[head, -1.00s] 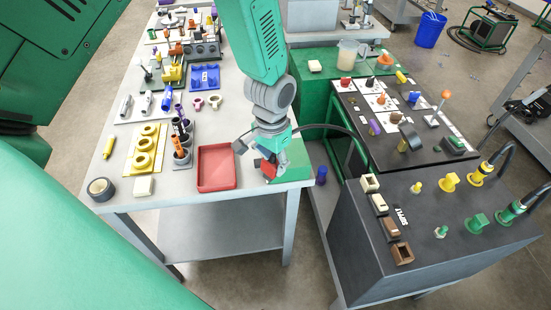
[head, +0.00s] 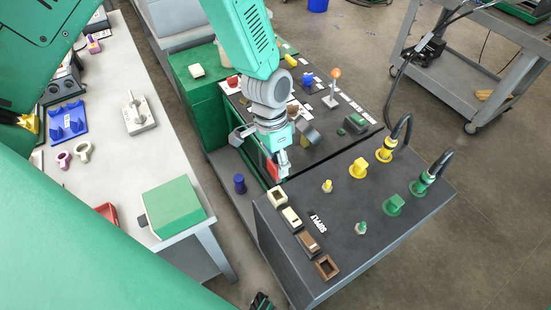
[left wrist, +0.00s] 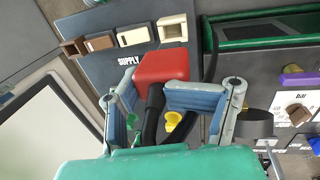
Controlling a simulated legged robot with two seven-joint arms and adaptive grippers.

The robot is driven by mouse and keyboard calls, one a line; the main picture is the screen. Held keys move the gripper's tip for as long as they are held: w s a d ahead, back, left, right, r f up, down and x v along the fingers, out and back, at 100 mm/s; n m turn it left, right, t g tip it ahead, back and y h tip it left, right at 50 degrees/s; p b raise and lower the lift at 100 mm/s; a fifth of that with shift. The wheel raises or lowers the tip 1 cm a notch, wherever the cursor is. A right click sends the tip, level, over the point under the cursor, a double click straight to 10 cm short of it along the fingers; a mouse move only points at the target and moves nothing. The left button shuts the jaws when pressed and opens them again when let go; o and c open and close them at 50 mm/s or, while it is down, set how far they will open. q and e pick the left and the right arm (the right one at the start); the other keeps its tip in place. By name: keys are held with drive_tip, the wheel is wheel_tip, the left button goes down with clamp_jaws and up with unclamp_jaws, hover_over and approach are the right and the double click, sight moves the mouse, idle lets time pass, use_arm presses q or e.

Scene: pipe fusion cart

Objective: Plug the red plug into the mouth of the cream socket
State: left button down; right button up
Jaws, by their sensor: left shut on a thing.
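The red plug (head: 272,168) is in my left gripper (head: 276,166), just behind the near panel of the dark cart. In the left wrist view the red plug (left wrist: 162,67) sits between the blue-grey fingers of my left gripper (left wrist: 160,95), with a black cable trailing from it. The cream socket (head: 278,197) is at the panel's back left corner, its mouth open and empty. In the left wrist view the cream socket (left wrist: 172,28) is just beyond the plug, slightly right. Plug and socket are apart. My right gripper is not in view.
A white block-like fitting (head: 291,217), a brown one (head: 308,243) and an open brown socket (head: 327,267) line up beside the cream socket. Yellow (head: 358,168) and green (head: 393,205) fittings stand farther right. A gap separates the cart from the white table (head: 120,180).

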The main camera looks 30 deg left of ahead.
sight(278, 182)
use_arm(q)
drive_tip(key=shift+s+d+r, duration=0.2)
drive_tip(key=shift+s+d, duration=0.05)
drive_tip(key=shift+d, duration=0.2)
drive_tip(key=shift+w+d, duration=0.1)
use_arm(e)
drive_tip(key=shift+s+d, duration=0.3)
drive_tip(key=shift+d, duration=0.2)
use_arm(q)
drive_tip(key=shift+a+f+b, duration=0.3)
drive_tip(key=shift+f+b, duration=0.05)
drive_tip(key=shift+f, duration=0.4)
wheel_tip(278, 182, down, 3)
drive_tip(key=shift+a+f+b, duration=0.1)
drive_tip(key=shift+f+b, duration=0.1)
drive_tip(key=shift+b, duration=0.8)
drive_tip(key=shift+d+f, duration=0.3)
drive_tip(key=shift+f, duration=0.1)
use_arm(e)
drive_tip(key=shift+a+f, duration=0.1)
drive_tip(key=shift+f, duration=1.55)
use_arm(q)
drive_tip(key=shift+a, duration=0.25)
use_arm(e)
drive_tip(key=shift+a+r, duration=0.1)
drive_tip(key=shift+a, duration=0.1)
